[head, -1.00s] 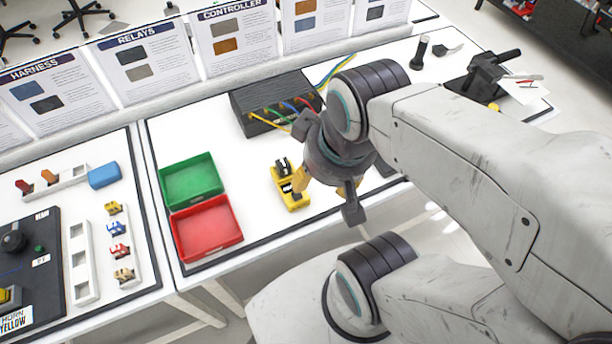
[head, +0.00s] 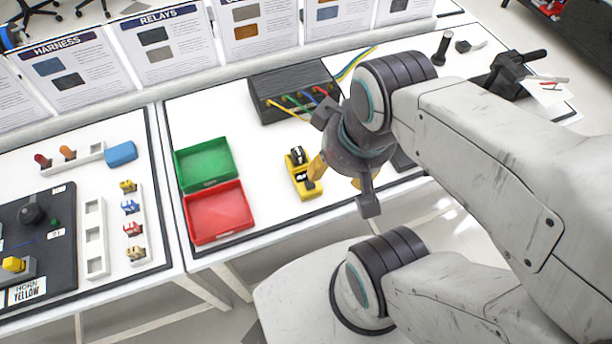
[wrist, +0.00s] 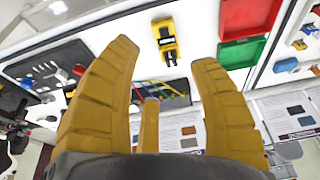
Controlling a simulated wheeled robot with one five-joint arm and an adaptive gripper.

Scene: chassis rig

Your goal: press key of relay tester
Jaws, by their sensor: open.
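The relay tester (head: 305,191) is a small yellow device with black parts on top. It lies on the white bench, right of the red tray, in the head view. It also shows in the wrist view (wrist: 167,46), at the top centre between my fingers. My gripper (head: 337,177) is open and empty, just right of the tester in the head view. Its yellow fingers are spread wide in the wrist view (wrist: 165,55). One finger overlaps the tester's right side in the head view; I cannot tell any contact. The key is too small to make out clearly.
A green tray (head: 203,165) and a red tray (head: 219,212) stand left of the tester. A black box (head: 292,90) with coloured cables stands behind it. Bare bench lies around the tester.

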